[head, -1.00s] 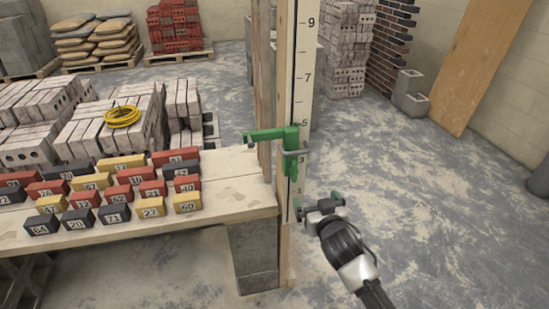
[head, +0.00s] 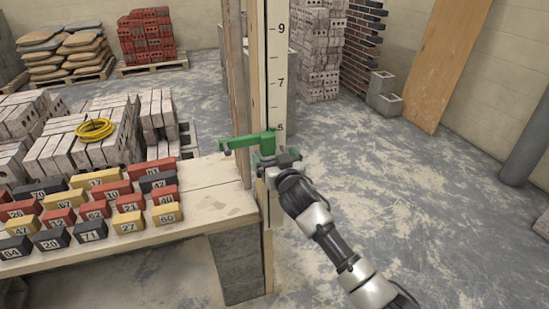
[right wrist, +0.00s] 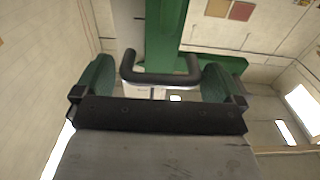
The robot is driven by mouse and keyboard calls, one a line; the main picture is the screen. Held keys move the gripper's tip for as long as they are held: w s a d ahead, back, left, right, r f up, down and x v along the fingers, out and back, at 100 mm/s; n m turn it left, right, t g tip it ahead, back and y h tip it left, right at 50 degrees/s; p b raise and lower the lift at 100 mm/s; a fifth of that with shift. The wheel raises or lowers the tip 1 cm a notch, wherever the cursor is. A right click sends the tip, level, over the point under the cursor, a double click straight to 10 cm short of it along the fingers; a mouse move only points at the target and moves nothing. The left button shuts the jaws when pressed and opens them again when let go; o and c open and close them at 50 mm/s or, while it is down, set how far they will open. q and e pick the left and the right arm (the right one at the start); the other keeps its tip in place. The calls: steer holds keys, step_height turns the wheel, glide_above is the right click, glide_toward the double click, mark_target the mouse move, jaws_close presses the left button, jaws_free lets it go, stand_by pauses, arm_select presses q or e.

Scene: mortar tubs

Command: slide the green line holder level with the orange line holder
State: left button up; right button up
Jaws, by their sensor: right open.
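The green line holder (head: 250,142) is clamped on the upright wooden gauge staff (head: 278,70), its arm pointing left, just under the 5 mark. My right gripper (head: 270,159) is at the holder's right side and partly covers it. In the right wrist view, the open green-padded fingers (right wrist: 160,82) stand on either side of the holder's dark U-shaped handle (right wrist: 160,75). The green body (right wrist: 165,30) is beyond it. I cannot tell whether the pads touch the handle. The orange line holder and my left gripper are not in view.
A plank table (head: 195,205) with several numbered coloured blocks stands left of the staff. Stacked bricks and a yellow coil (head: 95,129) are behind it. The floor (head: 410,190) right of the staff is mostly clear, with grey blocks (head: 384,93) at the back.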

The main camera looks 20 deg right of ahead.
steer(key=shift+w, duration=0.2)
steer(key=c, duration=1)
step_height(320, 180, up, 14)
steer(key=p, duration=1.1)
steer(key=o, duration=0.9)
steer(key=shift+o, duration=0.5)
steer(key=shift+f, duration=0.1)
